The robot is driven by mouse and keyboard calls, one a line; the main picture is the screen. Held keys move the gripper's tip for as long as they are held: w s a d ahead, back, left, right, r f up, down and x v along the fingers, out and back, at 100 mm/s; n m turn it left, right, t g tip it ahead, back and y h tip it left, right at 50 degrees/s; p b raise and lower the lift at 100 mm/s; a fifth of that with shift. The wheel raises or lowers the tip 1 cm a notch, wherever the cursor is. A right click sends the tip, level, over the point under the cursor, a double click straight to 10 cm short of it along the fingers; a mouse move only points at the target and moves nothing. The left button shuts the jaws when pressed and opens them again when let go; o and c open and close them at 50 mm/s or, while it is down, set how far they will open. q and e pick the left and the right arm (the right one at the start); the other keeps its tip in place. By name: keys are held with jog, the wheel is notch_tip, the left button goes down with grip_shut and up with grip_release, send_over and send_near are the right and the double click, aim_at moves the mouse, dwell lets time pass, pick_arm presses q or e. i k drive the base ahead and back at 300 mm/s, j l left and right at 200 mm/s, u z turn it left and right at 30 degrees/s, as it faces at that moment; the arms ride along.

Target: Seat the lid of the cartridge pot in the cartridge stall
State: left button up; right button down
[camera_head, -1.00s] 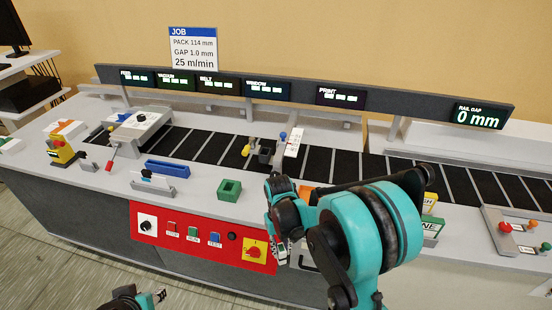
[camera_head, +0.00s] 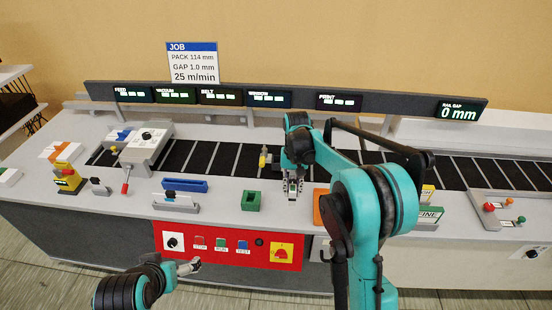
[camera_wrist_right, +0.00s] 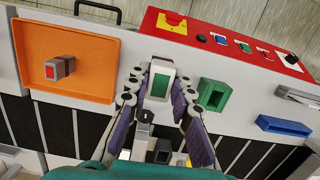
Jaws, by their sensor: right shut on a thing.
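My right gripper (camera_head: 292,192) is shut on a small grey-white block with a green face (camera_wrist_right: 159,82). It holds it over the front of the bench, between an open green holder (camera_head: 251,200) and an orange tray (camera_head: 319,207). In the right wrist view the green holder (camera_wrist_right: 213,93) is right of the fingers and looks empty. I cannot tell which piece is the cartridge pot, its lid or the stall. My left gripper (camera_head: 190,267) hangs low in front of the red panel, apart from the objects; its jaws are unclear.
The orange tray (camera_wrist_right: 88,92) holds a dark block with a red face (camera_wrist_right: 60,68). A dark open box (camera_wrist_right: 161,151) sits by the belt behind my fingers. A blue holder (camera_head: 185,185) is to the left. A red control panel (camera_head: 210,251) is on the bench front.

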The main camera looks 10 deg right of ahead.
aim_at(277, 166)
jog(key=i, duration=0.9)
